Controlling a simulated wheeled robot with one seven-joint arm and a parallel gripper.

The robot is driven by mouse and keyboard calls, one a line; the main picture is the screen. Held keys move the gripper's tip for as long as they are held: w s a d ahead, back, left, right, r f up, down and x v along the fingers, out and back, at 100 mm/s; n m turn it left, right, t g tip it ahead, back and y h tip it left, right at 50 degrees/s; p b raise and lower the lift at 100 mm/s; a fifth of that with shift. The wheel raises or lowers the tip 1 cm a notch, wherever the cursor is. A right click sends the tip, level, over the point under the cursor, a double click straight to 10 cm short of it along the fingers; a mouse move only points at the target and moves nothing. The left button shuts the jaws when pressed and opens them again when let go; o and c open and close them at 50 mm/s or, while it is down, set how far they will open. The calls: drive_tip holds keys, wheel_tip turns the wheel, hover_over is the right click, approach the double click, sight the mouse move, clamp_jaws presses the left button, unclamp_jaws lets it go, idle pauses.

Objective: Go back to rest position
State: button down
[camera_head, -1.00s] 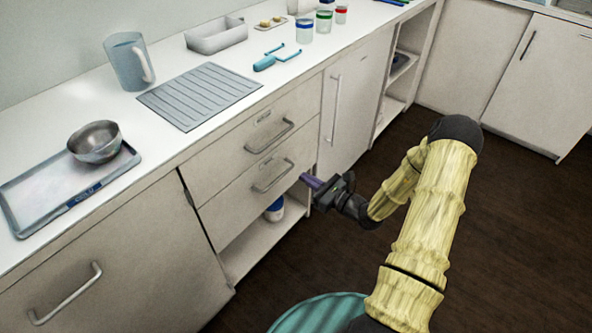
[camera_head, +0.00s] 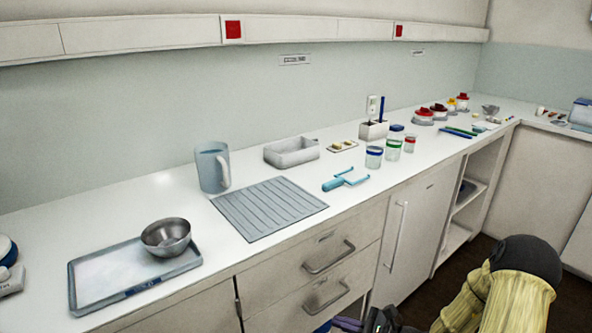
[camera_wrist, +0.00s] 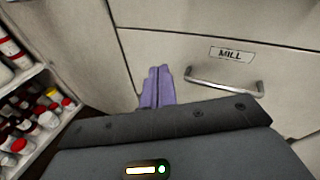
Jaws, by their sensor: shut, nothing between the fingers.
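My gripper (camera_head: 346,324) shows only in part at the bottom edge of the head view, low in front of the drawer fronts. Its purple fingers (camera_wrist: 157,88) are together and empty in the wrist view. They point toward a pale drawer front with a label reading MILL (camera_wrist: 232,53) and a metal bar handle (camera_wrist: 224,83). I cannot tell whether the fingertips touch the front. My arm (camera_head: 500,300) is bent at the lower right of the head view.
The white counter holds a tray (camera_head: 82,304) with a metal bowl (camera_head: 166,237), a jug (camera_head: 210,168), a ribbed mat (camera_head: 268,207) and several jars. A shelf of bottles (camera_wrist: 32,125) is at the wrist view's left. Dark floor (camera_head: 478,250) shows at right.

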drive_tip(key=s+r+n+g+h, duration=0.3)
drive_tip(key=s+n+g+h, duration=0.25)
drive_tip(key=s+n, duration=0.3)
drive_tip(key=s+r+n+g+h, duration=0.2)
drive_tip(key=s+n+g+h, duration=0.2)
drive_tip(key=s+n+h, duration=0.4)
wheel_tip(320, 180, up, 31)
drive_tip(key=w+d+n+t+p, duration=0.2)
drive_tip(key=n+t+p, duration=0.2)
drive_tip(key=p, duration=2.1)
drive_tip(key=shift+d+f+n, duration=0.15)
drive_tip(key=shift+d+n, duration=0.1)
drive_tip(key=shift+n, duration=0.6)
drive_tip(key=shift+h, duration=0.25)
drive_tip(key=shift+w, duration=0.15)
